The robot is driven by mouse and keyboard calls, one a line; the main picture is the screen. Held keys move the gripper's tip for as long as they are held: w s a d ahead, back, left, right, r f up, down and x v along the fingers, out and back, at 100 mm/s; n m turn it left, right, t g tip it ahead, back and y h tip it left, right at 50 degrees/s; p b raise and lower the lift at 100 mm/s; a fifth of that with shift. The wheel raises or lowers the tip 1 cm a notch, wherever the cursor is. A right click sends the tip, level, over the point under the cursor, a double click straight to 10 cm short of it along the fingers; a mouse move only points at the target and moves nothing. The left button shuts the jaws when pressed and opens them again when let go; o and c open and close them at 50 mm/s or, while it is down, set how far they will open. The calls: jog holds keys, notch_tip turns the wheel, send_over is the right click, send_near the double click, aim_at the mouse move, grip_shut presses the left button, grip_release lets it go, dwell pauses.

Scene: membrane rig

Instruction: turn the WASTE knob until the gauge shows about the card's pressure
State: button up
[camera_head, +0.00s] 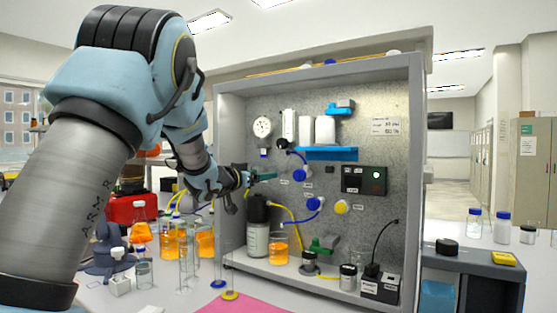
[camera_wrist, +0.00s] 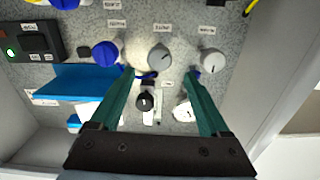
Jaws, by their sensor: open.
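My gripper (camera_head: 266,177) is open, its green fingers pointing at the grey panel. In the wrist view the gripper (camera_wrist: 160,73) has its fingertips on either side of a grey round knob (camera_wrist: 160,57), with gaps on both sides and nothing held. A blue knob (camera_wrist: 105,54) is to the left and a pale grey knob (camera_wrist: 211,61) to the right. The small labels are too blurred to tell which is WASTE. A round white gauge (camera_head: 262,127) is high on the panel's left; its needle is unreadable. A white card (camera_head: 385,126) is at upper right, its figures unclear.
A blue shelf (camera_head: 327,153) juts out above the blue knobs, with white cylinders on it. A black box with a green light (camera_head: 364,180) is to its right. Bottles, beakers and tubing crowd the rig floor. A yellow knob (camera_head: 341,206) is lower right.

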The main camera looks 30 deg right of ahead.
aim_at(279, 172)
jog(key=p+x, duration=0.4)
jog(key=x, duration=0.6)
jog(key=shift+w+d+f, duration=0.1)
jog(key=shift+d+f, duration=0.05)
jog(key=shift+d, duration=0.2)
jog(key=shift+c, duration=0.3)
grip_shut()
